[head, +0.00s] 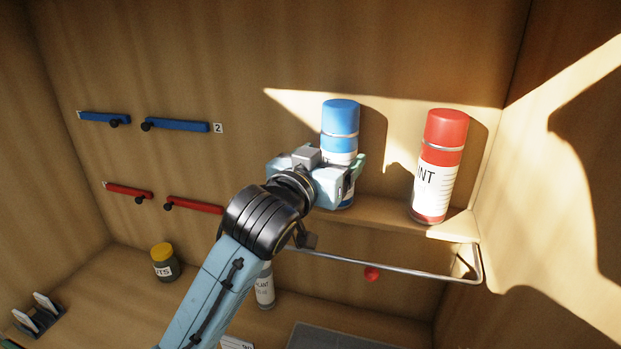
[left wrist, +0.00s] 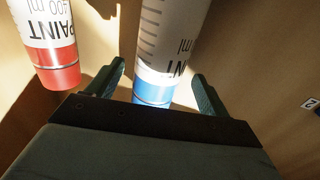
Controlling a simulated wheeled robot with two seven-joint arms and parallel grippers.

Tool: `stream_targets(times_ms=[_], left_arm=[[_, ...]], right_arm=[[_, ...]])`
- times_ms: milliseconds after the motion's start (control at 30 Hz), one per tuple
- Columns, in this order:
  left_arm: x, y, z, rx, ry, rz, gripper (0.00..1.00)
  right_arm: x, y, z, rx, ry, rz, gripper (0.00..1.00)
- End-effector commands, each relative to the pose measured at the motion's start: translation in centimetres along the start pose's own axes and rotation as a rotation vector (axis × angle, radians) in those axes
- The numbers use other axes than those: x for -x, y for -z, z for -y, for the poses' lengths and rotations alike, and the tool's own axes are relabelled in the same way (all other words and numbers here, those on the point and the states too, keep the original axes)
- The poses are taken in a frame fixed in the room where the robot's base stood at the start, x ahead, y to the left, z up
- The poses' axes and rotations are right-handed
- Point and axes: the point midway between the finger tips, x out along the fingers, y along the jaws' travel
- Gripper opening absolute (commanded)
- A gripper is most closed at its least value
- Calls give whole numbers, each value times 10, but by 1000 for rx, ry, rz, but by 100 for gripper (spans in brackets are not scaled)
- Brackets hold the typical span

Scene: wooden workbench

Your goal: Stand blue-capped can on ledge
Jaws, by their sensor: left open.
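The blue-capped can (head: 340,118) stands upright on the ledge (head: 385,211), left of a red-capped can (head: 438,165). My left gripper (head: 345,180) is at the blue-capped can's body and hides part of it. In the left wrist view the two fingers (left wrist: 160,88) are apart, one on each side of the blue-capped can (left wrist: 165,50); I cannot tell whether either touches it. The red-capped can also shows in the left wrist view (left wrist: 50,45), outside the fingers. My right gripper is not in view.
A metal rail (head: 390,266) runs in front of and below the ledge, with a red knob (head: 372,273) beneath. Blue bars (head: 180,125) and red bars (head: 192,204) are on the back wall. A yellow-lidded jar (head: 164,262) and a white can (head: 265,290) stand on the bench.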

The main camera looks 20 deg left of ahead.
Motion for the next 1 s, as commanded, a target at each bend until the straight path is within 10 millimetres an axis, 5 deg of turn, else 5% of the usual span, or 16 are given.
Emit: stream_targets(times_ms=[400, 867, 1000], left_arm=[[72, -1, 0, 0, -1, -1, 80], [82, 0, 0, -1, 0, 1, 80], [84, -15, 2, 1, 7, 42, 80]], right_arm=[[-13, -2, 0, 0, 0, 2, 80], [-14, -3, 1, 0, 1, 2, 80], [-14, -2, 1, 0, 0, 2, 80]])
